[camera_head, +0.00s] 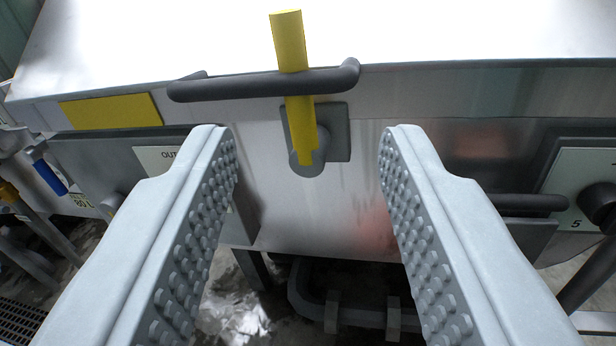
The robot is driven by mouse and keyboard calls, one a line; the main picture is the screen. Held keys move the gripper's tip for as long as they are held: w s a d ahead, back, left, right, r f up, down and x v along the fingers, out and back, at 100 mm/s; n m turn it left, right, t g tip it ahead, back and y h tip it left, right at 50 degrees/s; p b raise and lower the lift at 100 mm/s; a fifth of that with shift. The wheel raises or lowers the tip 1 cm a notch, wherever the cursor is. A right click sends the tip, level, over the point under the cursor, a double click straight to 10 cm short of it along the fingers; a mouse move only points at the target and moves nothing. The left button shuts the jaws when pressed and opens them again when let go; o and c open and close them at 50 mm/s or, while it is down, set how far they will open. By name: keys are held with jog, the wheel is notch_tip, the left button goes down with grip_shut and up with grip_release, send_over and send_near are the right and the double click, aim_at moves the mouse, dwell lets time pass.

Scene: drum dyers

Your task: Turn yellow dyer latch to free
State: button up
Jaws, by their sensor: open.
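The yellow latch (289,45) is a bar on a round grey pivot mounted on a square grey plate (337,132) on the front of the metal dyer (270,205). The latch points up, tilted slightly left at its top, and crosses in front of the dark handle bar (240,87). My gripper (309,135) is open and empty. Its two studded fingers stand left and right of the latch's lower end and pivot in the picture, apart from them. I cannot tell how far short of the latch the fingertips are.
A yellow plate (111,111) marks the dyer's front at left. A label panel (160,158) is partly hidden by my left finger. At right are a dark knob (598,205) and another dark handle (525,204). Pipes (355,315) run below. A blue-handled part (49,177) is far left.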

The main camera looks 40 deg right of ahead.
jog(key=shift+s+a, duration=0.35)
jog(key=shift+s, duration=0.05)
